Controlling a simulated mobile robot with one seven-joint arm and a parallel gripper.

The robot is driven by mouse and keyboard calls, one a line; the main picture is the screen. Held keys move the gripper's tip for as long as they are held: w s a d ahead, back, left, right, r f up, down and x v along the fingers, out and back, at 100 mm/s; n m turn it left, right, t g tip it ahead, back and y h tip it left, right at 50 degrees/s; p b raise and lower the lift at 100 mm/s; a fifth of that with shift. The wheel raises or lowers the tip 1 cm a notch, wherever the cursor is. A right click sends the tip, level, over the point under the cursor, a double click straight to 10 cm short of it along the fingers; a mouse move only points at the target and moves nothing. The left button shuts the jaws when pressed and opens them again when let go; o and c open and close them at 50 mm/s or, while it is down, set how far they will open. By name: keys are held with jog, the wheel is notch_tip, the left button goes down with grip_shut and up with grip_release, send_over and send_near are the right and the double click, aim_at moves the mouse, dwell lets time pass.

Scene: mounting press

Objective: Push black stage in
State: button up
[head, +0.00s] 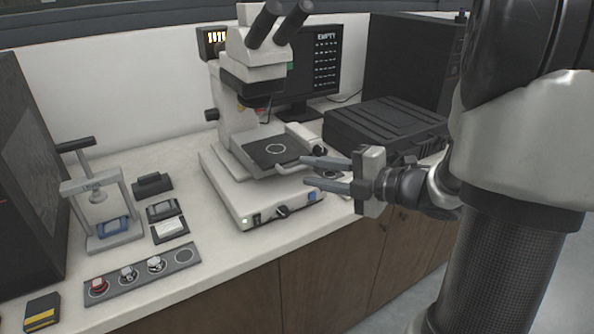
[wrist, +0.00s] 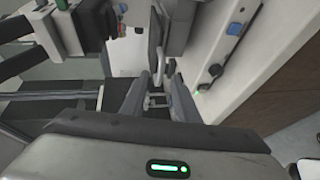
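The black stage (head: 270,150) is a dark square plate with a pale ring on it, set on the white base of the microscope (head: 240,90). A light handle or bar (head: 289,166) shows at its front right edge. My gripper (head: 305,172) is at that front right side, its two grey fingers spread and pointing left toward the stage. The fingers also show spread in the wrist view (wrist: 158,82), with nothing clearly held between them. Whether a fingertip touches the handle cannot be told.
A black case (head: 385,128) lies right of the microscope, and a monitor (head: 312,70) stands behind. A small press (head: 100,205) stands at left, near a grey strip (head: 140,275) with several round places. Bare counter lies between strip and microscope.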

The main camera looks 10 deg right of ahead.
aim_at(299, 169)
jog(key=x, duration=0.5)
jog(key=c, duration=0.6)
grip_shut()
jog(key=shift+w+f, duration=0.1)
